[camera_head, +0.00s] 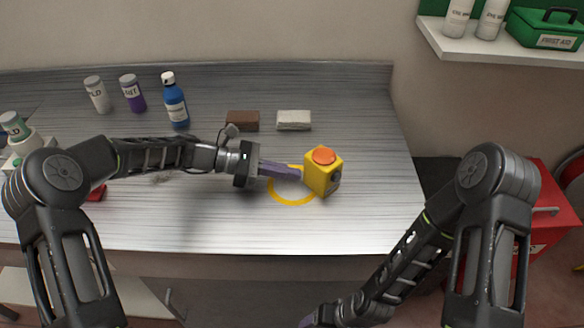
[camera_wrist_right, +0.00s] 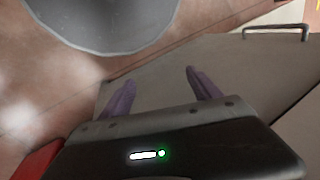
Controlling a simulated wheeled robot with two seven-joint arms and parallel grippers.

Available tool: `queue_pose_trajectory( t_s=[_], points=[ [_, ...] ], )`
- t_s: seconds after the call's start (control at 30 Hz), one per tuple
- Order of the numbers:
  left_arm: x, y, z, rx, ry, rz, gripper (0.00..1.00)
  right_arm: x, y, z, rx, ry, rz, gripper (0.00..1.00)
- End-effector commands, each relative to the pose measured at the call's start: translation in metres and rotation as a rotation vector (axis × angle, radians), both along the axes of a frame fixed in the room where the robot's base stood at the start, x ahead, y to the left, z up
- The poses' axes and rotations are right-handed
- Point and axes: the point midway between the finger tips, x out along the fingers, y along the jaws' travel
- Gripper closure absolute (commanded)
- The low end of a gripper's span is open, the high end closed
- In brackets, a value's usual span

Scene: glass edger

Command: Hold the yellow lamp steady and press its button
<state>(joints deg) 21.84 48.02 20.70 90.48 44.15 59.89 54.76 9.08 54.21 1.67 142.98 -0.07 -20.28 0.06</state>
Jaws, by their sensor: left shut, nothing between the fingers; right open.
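The yellow lamp (camera_head: 319,176) is a small yellow box with an orange-red round button (camera_head: 324,155) on top and a dark round part on its right side. It stands on the metal worktable, at the right edge of a yellow ring marked there. My left gripper (camera_head: 297,173) is shut, its purple fingers pointing right, with the tips at the lamp's left side. I cannot tell whether they touch it. My right gripper is low in front of the table, mostly cut off in the head view. In the right wrist view its purple fingers (camera_wrist_right: 158,95) are apart and empty.
A brown block (camera_head: 242,121) and a whitish block (camera_head: 293,120) lie behind the lamp. A blue bottle (camera_head: 174,101), a purple-labelled bottle (camera_head: 132,93) and a white bottle (camera_head: 97,95) stand at the back left. A red cabinet (camera_head: 532,238) is at the right. The table right of the lamp is clear.

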Motion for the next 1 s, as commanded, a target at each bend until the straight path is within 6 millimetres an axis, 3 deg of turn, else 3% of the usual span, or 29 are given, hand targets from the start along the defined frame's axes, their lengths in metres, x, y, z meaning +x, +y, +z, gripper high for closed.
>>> queue_pose_trajectory(
  t_s=[0.1, 1.0],
  points=[
    [-0.0001, -0.0001, 0.0000, 0.000, 0.000, 0.000, 0.99, 0.0000, 0.0000, 0.0000, 0.000, 0.000, 0.000, 0.27],
    [0.0001, 0.0001, -0.0001, 0.000, 0.000, 0.000, 0.27, 0.0000, 0.0000, 0.0000, 0.000, 0.000, 0.000, 0.27]
  ],
)
